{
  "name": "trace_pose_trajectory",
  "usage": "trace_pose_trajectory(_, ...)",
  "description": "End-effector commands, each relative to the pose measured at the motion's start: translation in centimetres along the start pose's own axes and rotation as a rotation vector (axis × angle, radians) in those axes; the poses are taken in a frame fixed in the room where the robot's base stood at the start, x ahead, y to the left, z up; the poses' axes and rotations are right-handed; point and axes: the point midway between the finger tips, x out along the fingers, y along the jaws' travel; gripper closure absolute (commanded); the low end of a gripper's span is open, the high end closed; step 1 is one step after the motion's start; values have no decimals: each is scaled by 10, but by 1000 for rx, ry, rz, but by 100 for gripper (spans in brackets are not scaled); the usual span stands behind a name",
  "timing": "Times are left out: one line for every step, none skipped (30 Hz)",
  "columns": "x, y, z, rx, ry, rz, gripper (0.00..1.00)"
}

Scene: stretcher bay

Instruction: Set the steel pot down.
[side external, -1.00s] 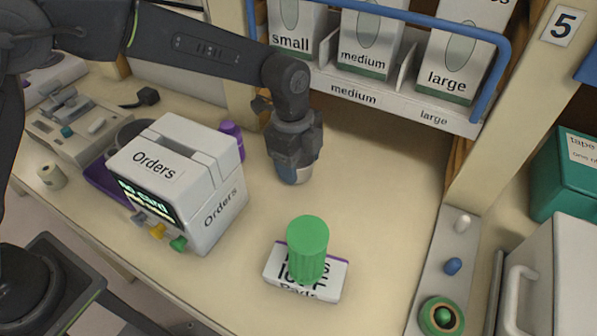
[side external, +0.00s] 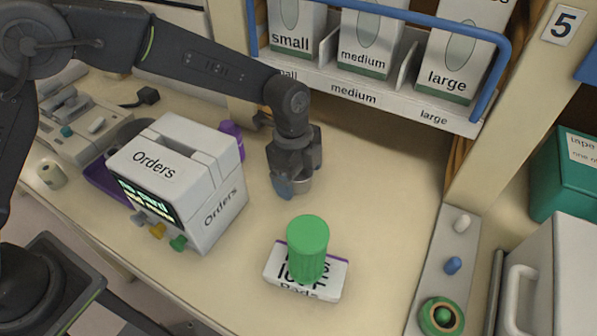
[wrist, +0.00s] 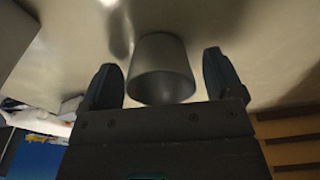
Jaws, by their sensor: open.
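The steel pot (wrist: 161,70) is a plain grey metal cup. In the wrist view it stands on the pale worktop between the two fingers of my gripper (wrist: 163,80), with a gap on each side. The jaws are open and do not touch the pot in the wrist view.
The white Orders box (side external: 180,175) stands left of my gripper. A green cylinder (side external: 308,247) stands on a labelled pad pack (side external: 333,279) in front. A blue-railed shelf with small, medium and large boxes (side external: 455,65) is behind. The worktop to the right (side external: 390,190) is clear.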

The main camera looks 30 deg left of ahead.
Motion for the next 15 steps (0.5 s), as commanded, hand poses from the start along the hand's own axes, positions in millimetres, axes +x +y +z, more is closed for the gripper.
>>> trace_pose_trajectory(0, 0, 0, 0, 0, 0, 13)
trace_pose_trajectory(0, 0, 0, 0, 0, 0, 13)
trace_pose_trajectory(0, 0, 0, 0, 0, 0, 13)
trace_pose_trajectory(-1, 0, 0, 0, 0, -1, 13)
trace_pose_trajectory(-2, 0, 0, 0, 0, -1, 13)
trace_pose_trajectory(-4, 0, -1, 0, 0, -1, 13)
trace_pose_trajectory(-7, 0, 0, 0, 0, -2, 13)
trace_pose_trajectory(-10, 0, 0, 0, 1, -2, 13)
trace_pose_trajectory(-16, -1, -1, 0, 1, -3, 13)
trace_pose_trajectory(-21, -1, -1, 0, 1, -4, 13)
trace_pose_trajectory(-26, -1, 0, 0, 1, -4, 13)
trace_pose_trajectory(-34, -1, 0, 0, 2, -5, 13)
trace_pose_trajectory(-41, -1, 0, 0, 2, -5, 13)
trace_pose_trajectory(-48, -1, 0, 0, 2, -6, 13)
trace_pose_trajectory(-57, -1, 0, 0, 2, -5, 13)
